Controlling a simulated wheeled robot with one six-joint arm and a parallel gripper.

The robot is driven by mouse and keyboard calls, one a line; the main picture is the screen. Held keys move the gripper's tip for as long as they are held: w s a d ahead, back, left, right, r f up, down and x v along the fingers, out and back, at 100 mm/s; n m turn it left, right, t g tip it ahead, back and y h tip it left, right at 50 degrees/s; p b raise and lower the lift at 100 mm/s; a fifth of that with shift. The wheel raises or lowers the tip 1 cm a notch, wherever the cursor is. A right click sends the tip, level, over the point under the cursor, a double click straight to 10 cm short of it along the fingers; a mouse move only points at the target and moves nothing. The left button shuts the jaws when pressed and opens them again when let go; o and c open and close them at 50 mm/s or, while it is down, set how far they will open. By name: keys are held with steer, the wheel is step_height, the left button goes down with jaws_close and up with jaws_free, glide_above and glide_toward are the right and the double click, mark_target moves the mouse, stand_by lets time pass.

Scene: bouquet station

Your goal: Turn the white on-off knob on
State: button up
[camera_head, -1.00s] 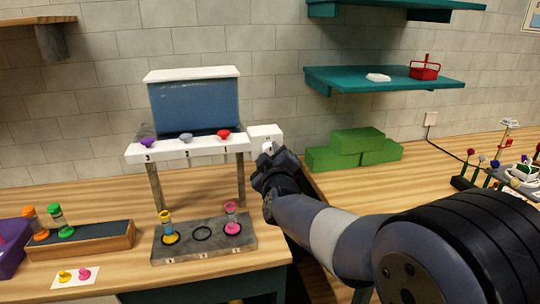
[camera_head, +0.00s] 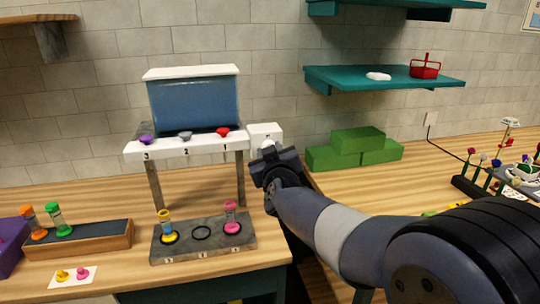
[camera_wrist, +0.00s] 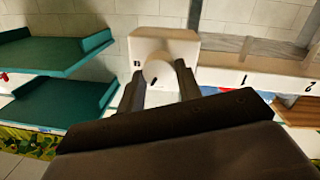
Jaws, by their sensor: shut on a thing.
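The white on-off knob (camera_wrist: 158,74) sits on the front of a white box (camera_wrist: 150,42), and a small dark mark shows on its face. In the head view the white box (camera_head: 264,131) is fixed at the right end of the dispenser shelf, and my gripper hides most of the knob. My gripper (camera_wrist: 160,88) has one finger on each side of the knob and is shut on it. In the head view my gripper (camera_head: 272,158) reaches up to the box from the lower right. Much of the knob's lower part is hidden by my gripper.
The dispenser shelf (camera_head: 190,148) with a blue tank (camera_head: 195,103) and purple, grey and red knobs stands left of my gripper. Green blocks (camera_head: 355,148) lie to the right, and a teal shelf (camera_head: 385,80) hangs above them. A vial rack (camera_head: 203,240) stands in front.

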steer(key=m+b, duration=0.2)
steer(key=m, duration=0.2)
steer(key=m+b, duration=0.2)
steer(key=m, duration=0.2)
steer(key=m+g+y+b, duration=0.1)
steer(key=m+b, duration=0.1)
steer(key=m, duration=0.1)
steer(key=shift+d+m, duration=0.25)
steer(key=shift+m, duration=0.15)
stand_by(0.3)
steer(key=o, duration=1)
steer(key=p+v, duration=0.1)
steer(key=v, duration=0.9)
steer(key=shift+s+d+p, duration=0.15)
steer(key=shift+s+p, duration=0.15)
